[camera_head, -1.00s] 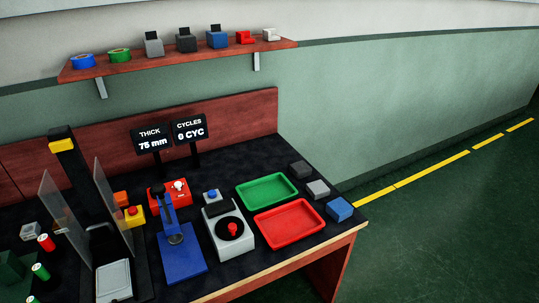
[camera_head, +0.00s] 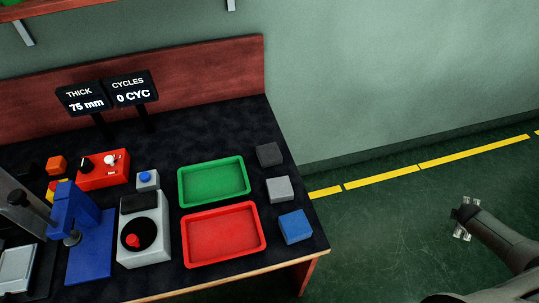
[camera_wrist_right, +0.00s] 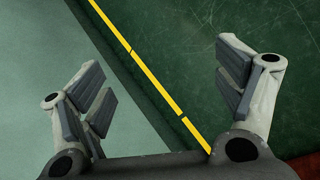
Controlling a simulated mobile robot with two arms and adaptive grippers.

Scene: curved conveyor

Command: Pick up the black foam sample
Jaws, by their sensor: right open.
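The black foam sample (camera_head: 269,154) is a small dark block on the black bench top, near its right edge and right of the green tray. A grey block (camera_head: 280,189) and a blue block (camera_head: 295,226) lie in a row in front of it. My right gripper (camera_head: 463,222) is at the right of the head view, over the green floor and well apart from the bench. In the right wrist view its jaws (camera_wrist_right: 165,95) are spread wide with nothing between them. My left gripper is not in view.
A green tray (camera_head: 240,164) and a red tray (camera_head: 187,240) lie left of the blocks. A grey dial unit (camera_head: 157,243) and a blue press (camera_head: 95,258) stand further left. Two displays (camera_head: 107,92) stand at the back. The floor right of the bench is clear.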

